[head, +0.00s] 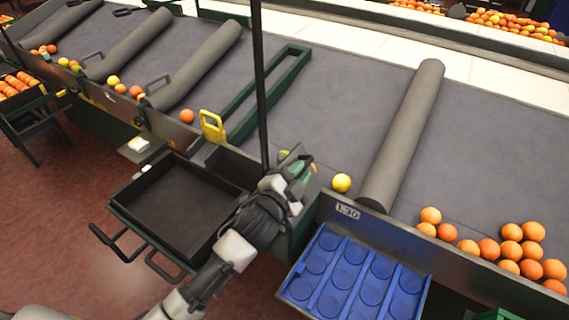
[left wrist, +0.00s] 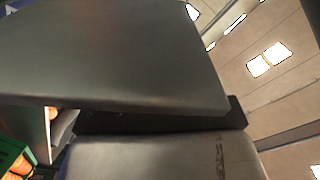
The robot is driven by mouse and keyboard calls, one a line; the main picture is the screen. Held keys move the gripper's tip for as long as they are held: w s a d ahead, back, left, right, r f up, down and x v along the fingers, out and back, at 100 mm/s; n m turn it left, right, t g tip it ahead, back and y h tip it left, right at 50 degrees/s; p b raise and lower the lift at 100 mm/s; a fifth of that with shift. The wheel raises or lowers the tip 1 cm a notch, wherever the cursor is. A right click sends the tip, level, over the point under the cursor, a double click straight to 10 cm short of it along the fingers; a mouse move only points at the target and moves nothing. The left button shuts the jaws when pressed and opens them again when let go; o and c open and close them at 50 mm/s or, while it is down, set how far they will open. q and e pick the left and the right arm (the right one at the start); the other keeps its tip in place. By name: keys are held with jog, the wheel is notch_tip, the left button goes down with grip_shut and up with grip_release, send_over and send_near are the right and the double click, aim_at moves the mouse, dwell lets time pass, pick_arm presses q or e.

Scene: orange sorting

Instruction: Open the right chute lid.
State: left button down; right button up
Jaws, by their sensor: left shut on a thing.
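My left gripper (head: 293,178) is at the front edge of the grey sorting table, beside the thin black post. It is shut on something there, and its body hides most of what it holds. I take the held thing to be the right chute lid's handle, but I cannot make out the lid or how far it is open. Green parts show around the fingers. In the left wrist view the grey fingers (left wrist: 120,60) fill most of the picture, with a dark strip (left wrist: 160,121) between them. My right gripper is not in view.
A yellow handle (head: 212,127) stands on the table edge to the left. A black tray (head: 180,200) lies below the gripper's left side, and a blue tray (head: 352,285) with round hollows lies to the right. A lemon (head: 341,183) and several oranges (head: 512,250) rest on the table.

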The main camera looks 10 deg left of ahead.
pick_arm(q)
jog(key=s+d+f+m, duration=0.1)
jog(key=s+d+m, duration=0.2)
jog(key=d+m, duration=0.3)
jog(key=shift+d+f+m, duration=0.3)
jog(key=shift+d+m, duration=0.1)
jog(key=shift+d, duration=0.55)
jog(key=c, duration=1.1)
grip_release()
jog(key=shift+w, duration=0.1)
jog(key=b+v, duration=0.1)
jog(key=v, duration=1)
jog(key=shift+r, duration=0.1)
jog(key=shift+w, duration=0.1)
